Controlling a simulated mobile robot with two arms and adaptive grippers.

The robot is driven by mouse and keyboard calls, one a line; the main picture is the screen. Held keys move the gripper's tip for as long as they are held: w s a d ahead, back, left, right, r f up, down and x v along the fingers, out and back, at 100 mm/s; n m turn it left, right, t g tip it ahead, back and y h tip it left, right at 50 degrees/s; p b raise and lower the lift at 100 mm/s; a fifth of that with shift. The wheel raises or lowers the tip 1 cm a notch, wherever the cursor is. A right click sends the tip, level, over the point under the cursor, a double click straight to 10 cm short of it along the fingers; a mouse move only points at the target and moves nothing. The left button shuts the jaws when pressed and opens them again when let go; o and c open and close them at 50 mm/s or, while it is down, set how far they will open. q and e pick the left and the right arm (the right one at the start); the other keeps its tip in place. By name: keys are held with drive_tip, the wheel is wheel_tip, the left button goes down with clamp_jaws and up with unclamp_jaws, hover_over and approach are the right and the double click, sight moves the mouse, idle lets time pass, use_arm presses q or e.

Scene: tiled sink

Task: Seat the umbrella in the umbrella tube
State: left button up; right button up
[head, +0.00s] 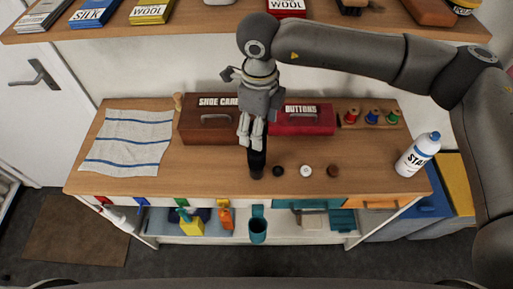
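A dark, folded umbrella (257,161) hangs upright below my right gripper (251,133), whose pale fingers are closed around its upper end. The umbrella appears in front of the wooden worktop, near its front edge; I cannot tell whether its lower end touches the wood. The teal umbrella tube (258,229) is upright at the front of the lower shelf, below the umbrella in the picture, with its open mouth facing up. The umbrella is apart from the tube. My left gripper is not in view.
On the worktop (150,184) are a striped cloth (128,140), a brown box (205,127), a red buttons box (312,122), thread spools (374,117), loose buttons (306,171) and a white spray bottle (417,155). Coloured items stand on the lower shelf. An upper shelf (205,27) overhangs behind.

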sight(257, 152)
wheel_tip(257, 152, down, 3)
drive_tip(key=shift+p, duration=0.95)
drive_tip(key=shift+w+f, duration=0.1)
drive_tip(key=shift+f, duration=0.3)
clamp_jaws()
